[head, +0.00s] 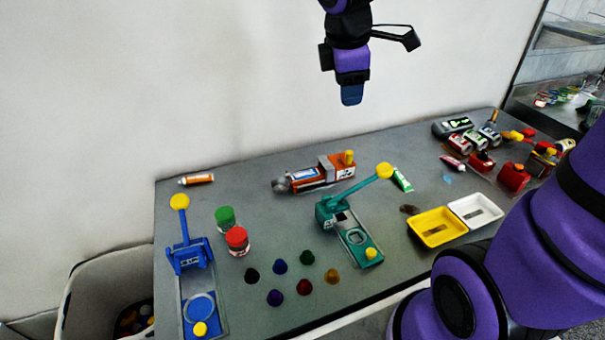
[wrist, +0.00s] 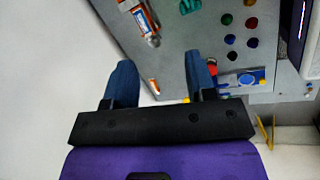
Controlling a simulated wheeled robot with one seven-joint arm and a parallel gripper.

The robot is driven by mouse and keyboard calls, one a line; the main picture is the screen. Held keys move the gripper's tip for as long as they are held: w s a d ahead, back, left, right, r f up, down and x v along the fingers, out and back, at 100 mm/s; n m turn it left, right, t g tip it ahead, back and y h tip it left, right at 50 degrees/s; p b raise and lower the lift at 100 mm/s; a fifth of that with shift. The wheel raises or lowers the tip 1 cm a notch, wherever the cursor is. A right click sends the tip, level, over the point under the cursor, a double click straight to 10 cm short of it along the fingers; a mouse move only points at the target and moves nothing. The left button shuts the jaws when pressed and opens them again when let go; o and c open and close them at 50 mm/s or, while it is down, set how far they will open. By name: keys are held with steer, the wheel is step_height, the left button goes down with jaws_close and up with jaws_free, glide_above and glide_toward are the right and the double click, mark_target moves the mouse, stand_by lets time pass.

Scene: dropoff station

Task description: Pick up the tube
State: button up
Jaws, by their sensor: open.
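Several tube-like things lie on the grey table (head: 280,215), and I cannot tell which one the task means. An orange and white tube (head: 196,179) lies at the back left edge, alone. A green and white tube (head: 402,179) lies behind the yellow tray, and a small pink and white tube (head: 455,163) lies at the right. My gripper (head: 352,95) hangs high above the table's back part, against the wall. In the wrist view my gripper (wrist: 161,75) is open, its blue fingers apart and empty. The orange tube (wrist: 154,86) shows far off between them.
A blue press (head: 190,255), a teal press (head: 343,215) and an orange machine (head: 315,177) stand on the table. Green (head: 226,217) and red jars (head: 237,240) stand near several coloured caps. Yellow (head: 437,240) and white trays (head: 474,223) are at right. Clear table surrounds the orange tube.

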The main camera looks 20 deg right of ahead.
steer(key=w+a+f+n+g, duration=0.1)
steer(key=w+a+f+n, duration=0.1)
steer(key=w+f+n, duration=0.85)
steer(key=n+g+y, duration=0.1)
steer(key=n+y, duration=0.2)
steer(key=n, duration=0.8)
glide_toward(288, 174)
steer(key=f, duration=0.9)
steer(key=shift+w+a+f, duration=0.1)
steer(key=shift+w+a, duration=0.05)
steer(key=shift+w, duration=0.05)
steer(key=c, duration=0.8)
